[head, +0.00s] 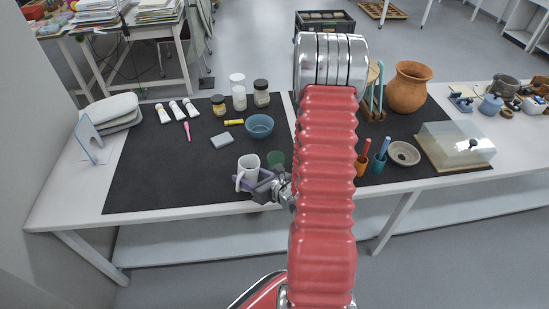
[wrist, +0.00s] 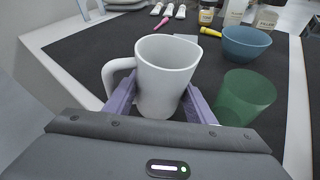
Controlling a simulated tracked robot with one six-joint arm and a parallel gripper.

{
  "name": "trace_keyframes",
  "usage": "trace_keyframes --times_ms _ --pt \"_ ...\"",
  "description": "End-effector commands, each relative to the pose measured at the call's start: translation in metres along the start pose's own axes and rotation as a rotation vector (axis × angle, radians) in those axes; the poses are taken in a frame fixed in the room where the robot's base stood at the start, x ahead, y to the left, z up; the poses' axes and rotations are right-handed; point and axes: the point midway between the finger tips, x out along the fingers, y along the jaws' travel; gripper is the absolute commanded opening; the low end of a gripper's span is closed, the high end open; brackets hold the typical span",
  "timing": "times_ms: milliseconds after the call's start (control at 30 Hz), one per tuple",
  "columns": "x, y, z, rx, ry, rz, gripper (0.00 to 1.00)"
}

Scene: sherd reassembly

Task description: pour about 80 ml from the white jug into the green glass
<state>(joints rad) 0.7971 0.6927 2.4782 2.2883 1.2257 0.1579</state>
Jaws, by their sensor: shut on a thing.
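The white jug (head: 248,167) stands upright near the front edge of the dark mat, its handle to the left. My gripper (head: 262,186) is shut around it, and in the wrist view the purple fingers press on both sides of the white jug (wrist: 165,78). The green glass (wrist: 246,97) stands just to the right of the jug, apart from it, and looks empty. In the head view the green glass (head: 276,159) is partly hidden by my arm. I cannot see inside the jug well enough to tell its level.
A blue bowl (head: 260,126) stands behind the glass, with a grey-blue block (head: 222,140) and a yellow tube (head: 234,122) nearby. Jars (head: 261,94) stand farther back. White tubes (head: 177,110) lie at the back left. The mat's left front (head: 165,185) is clear.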

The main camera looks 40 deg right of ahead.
Motion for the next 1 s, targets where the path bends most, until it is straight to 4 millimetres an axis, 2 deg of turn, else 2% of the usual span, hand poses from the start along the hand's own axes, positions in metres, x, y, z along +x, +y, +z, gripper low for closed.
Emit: trace_keyframes --times_ms 267,500,700,1000 --pt "-0.004 -0.01 0.004 0.167 -0.024 0.067 0.2" --pt "-0.018 -0.013 0.039 0.305 -0.047 0.127 0.2" --pt "-0.026 -0.018 0.058 0.425 -0.063 0.176 0.2" --pt "-0.03 -0.018 0.067 0.561 -0.08 0.234 0.2"
